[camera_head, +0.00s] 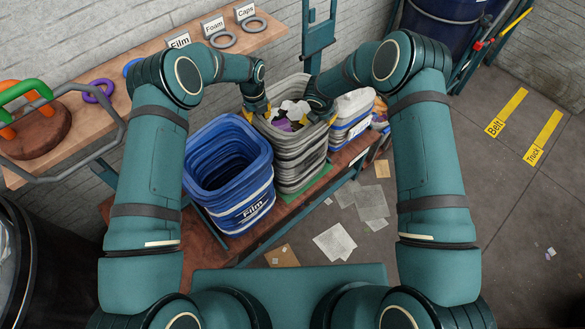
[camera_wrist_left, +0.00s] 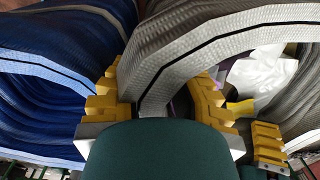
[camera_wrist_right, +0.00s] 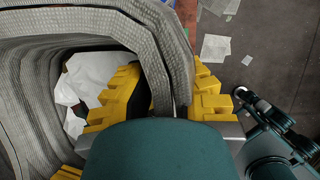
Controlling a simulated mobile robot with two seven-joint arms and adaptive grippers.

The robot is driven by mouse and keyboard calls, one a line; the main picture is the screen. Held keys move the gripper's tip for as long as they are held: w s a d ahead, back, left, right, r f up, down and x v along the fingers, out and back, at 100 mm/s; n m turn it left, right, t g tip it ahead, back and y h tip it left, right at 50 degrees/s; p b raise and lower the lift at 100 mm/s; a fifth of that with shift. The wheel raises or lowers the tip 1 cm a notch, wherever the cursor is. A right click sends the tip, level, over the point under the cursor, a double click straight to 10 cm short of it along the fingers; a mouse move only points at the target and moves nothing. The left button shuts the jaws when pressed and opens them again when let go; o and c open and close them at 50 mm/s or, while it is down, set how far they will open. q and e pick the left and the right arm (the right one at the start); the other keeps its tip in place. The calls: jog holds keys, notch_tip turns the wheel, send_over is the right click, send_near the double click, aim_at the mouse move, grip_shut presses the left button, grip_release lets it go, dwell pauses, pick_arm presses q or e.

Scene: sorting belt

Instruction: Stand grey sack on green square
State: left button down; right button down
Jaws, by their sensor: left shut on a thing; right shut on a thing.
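The grey sack (camera_head: 300,152) stands upright on the green square (camera_head: 312,190), of which a strip shows at its front right. White and purple waste shows inside its open top. My left gripper (camera_head: 256,110) is shut on the left side of its rim; the grey rim (camera_wrist_left: 165,75) passes between the yellow fingers in the left wrist view. My right gripper (camera_head: 320,110) is shut on the right side of the rim; the right wrist view shows the folded rim (camera_wrist_right: 165,60) between the fingers. Most of the square is hidden under the sack.
A blue sack marked Film (camera_head: 240,205) stands close at the left. A white and blue sack (camera_head: 350,118) stands behind at the right. Paper scraps (camera_head: 335,242) lie on the floor. A shelf (camera_head: 140,60) with signs and rings runs along the wall.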

pick_arm(q)
jog(key=shift+f+b, duration=0.35)
jog(key=shift+f, duration=0.1)
pick_arm(e)
jog(key=shift+f, duration=0.4)
pick_arm(q)
jog(key=c, duration=0.9)
grip_release()
pick_arm(e)
jog(key=c, duration=1.1)
grip_release()
pick_arm(q)
jog(key=shift+r, duration=0.1)
pick_arm(e)
jog(key=shift+r, duration=0.1)
pick_arm(q)
notch_tip(320, 180, up, 12)
jog(key=shift+s+a+f, duration=0.1)
pick_arm(e)
jog(key=v, duration=1.2)
